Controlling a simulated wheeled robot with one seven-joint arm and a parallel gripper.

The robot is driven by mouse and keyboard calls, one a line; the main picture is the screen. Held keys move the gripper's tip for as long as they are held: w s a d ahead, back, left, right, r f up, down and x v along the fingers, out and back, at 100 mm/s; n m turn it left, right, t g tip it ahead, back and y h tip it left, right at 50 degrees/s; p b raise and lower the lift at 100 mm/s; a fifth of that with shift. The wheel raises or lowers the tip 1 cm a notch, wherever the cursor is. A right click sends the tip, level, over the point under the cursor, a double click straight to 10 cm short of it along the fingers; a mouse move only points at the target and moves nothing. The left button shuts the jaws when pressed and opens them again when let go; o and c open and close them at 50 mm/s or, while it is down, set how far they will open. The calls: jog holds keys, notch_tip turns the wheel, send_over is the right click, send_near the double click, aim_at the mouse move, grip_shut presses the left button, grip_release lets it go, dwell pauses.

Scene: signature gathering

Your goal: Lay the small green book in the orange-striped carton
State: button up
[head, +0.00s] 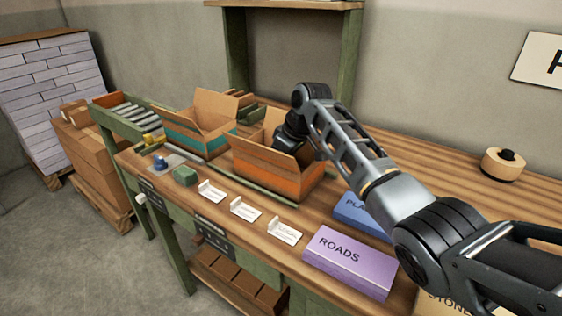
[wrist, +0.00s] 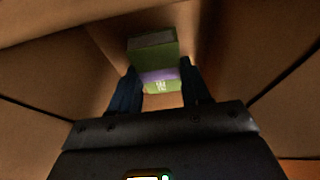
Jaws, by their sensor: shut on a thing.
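The orange-striped carton (head: 268,178) stands open on the workbench, its flaps up. My gripper goes down into it; in the head view its fingers are hidden behind the carton wall. In the wrist view my gripper (wrist: 160,88) is shut on the small green book (wrist: 153,52), which shows a purple band and white marks on its near part. Brown carton walls (wrist: 40,75) surround the fingers and book. Whether the book touches the carton floor cannot be told.
A teal-striped carton (head: 192,138) stands just left. In front are white cards (head: 243,208), a green block (head: 186,176) and a blue-topped stamp (head: 160,162). A purple ROADS book (head: 348,262) and a blue book (head: 360,214) lie to the right. A round wooden object (head: 502,165) sits far right.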

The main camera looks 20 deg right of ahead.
jog(key=shift+f, duration=0.65)
jog(key=o, duration=1.2)
notch_tip(320, 180, up, 9)
jog(key=p, duration=0.6)
jog(key=shift+f+p, duration=0.15)
jog(key=shift+p, duration=0.15)
jog(key=shift+r+p, duration=0.4)
jog(key=shift+r, duration=3.75)
